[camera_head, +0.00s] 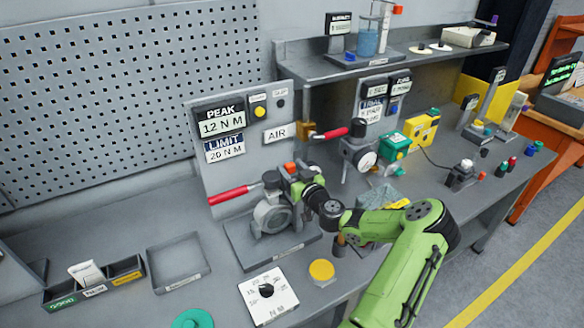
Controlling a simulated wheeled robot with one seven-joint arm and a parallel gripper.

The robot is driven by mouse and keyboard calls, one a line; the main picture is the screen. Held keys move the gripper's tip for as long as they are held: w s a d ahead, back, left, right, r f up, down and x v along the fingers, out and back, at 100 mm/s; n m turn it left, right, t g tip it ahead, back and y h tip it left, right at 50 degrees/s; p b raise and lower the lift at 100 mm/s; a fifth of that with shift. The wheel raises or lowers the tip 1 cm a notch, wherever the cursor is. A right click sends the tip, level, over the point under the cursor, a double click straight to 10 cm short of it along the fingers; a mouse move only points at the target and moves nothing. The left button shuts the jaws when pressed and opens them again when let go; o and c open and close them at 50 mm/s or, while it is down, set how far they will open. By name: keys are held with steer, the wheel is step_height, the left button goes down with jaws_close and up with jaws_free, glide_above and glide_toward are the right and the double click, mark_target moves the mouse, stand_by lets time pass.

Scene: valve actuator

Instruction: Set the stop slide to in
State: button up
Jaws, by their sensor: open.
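My gripper (287,178) is at the end of my green arm, over the top of a grey valve actuator (272,214) with a red lever handle (229,194). The jaws are open, but the fingertips are small and partly hidden against the actuator. I cannot tell whether they touch it. An orange-red part (290,168) shows just above the gripper. I cannot pick out the stop slide or its setting; my wrist covers the actuator's right side.
The panel (238,172) behind reads PEAK 12 N M and LIMIT 20 N M. A second valve with a red handle (330,134) stands to the right. A dial plate (268,296), a yellow disc (321,270) and an empty tray (179,290) lie in front.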

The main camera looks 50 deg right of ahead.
jaws_close()
stand_by(0.3)
steer(key=shift+b, duration=0.3)
steer(key=shift+a+f+b, duration=0.15)
steer(key=shift+b, duration=0.35)
steer(key=shift+a+b, duration=0.2)
steer(key=shift+b, duration=0.25)
steer(key=shift+r, duration=0.2)
jaws_free()
steer(key=shift+w, duration=0.1)
steer(key=shift+p, duration=0.4)
